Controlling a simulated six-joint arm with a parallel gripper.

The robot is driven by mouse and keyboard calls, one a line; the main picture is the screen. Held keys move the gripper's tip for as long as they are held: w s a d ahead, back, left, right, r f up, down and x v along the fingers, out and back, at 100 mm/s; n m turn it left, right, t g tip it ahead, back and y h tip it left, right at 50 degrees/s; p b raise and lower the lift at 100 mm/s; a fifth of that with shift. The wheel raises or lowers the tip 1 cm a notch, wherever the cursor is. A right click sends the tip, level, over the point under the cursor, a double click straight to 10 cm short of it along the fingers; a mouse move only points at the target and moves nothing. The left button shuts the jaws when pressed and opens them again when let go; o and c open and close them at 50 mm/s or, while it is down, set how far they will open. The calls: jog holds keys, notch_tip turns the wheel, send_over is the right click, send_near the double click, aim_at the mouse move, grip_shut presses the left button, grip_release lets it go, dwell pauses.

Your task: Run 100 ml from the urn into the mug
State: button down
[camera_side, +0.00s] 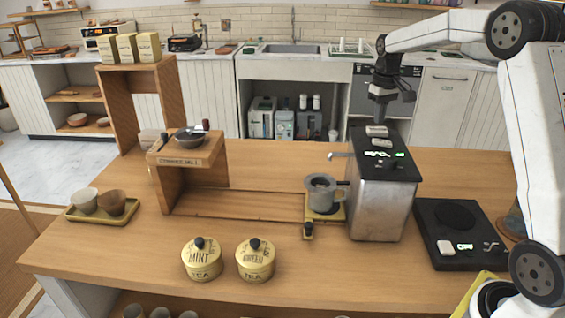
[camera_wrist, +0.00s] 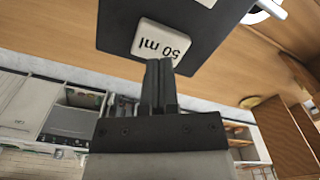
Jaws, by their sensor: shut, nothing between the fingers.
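The urn (camera_side: 376,210) is a metal box with a black top, a lit green display and two pale buttons. A spout sticks out from its left side. The grey mug (camera_side: 322,194) stands on a small yellow stand left of the urn, near below the spout; its contents are unclear. My gripper (camera_side: 378,120) is shut and empty, pointing down at the far part of the urn's top. In the wrist view, my fingertips (camera_wrist: 159,64) are at the edge of the white button marked 50 ml (camera_wrist: 161,43). I cannot tell whether they touch it.
A black hot plate or scale (camera_side: 462,252) lies right of the urn. Two tea tins, mint (camera_side: 202,262) and green (camera_side: 255,262), stand at the front. A wooden shelf (camera_side: 188,178) with a pan stands left. The table between is mostly clear.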

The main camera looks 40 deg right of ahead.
jog(key=shift+f, duration=1.25)
jog(key=shift+r, duration=0.15)
dwell(0.4)
jog(key=shift+r, duration=1.2)
jog(key=shift+r, duration=0.1)
dwell(1.1)
jog(key=shift+r, duration=2.4)
